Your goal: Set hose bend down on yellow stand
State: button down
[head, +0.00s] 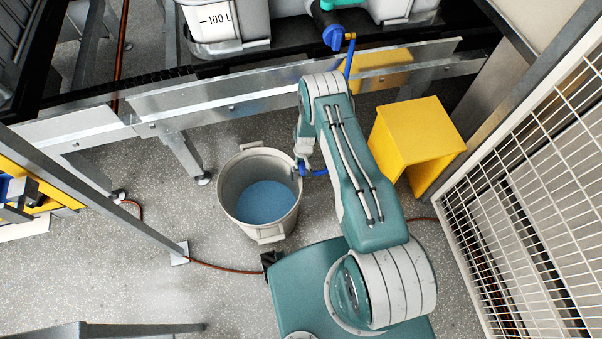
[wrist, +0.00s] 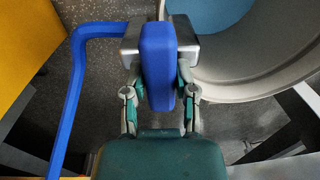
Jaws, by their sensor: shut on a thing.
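The blue hose bend (wrist: 72,90) is in my gripper (wrist: 158,48). In the wrist view its thick blue block stands between the two grey finger pads, and its thin bent tube runs left and then down. The yellow stand (head: 420,128) is on the floor right of my arm, with a flat top, apart from the bend. Its yellow edge shows at the upper left of the wrist view (wrist: 22,45).
A grey bucket (head: 232,178) with blue contents stands left of my gripper, close to it. A metal rail (head: 230,98) on legs runs behind. A wire mesh fence (head: 530,190) bounds the right side. A reddish-brown hose (head: 225,268) lies on the floor.

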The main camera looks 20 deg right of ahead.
jog(key=shift+r, duration=1.95)
notch_tip(320, 180, up, 31)
jog(key=shift+s, duration=0.4)
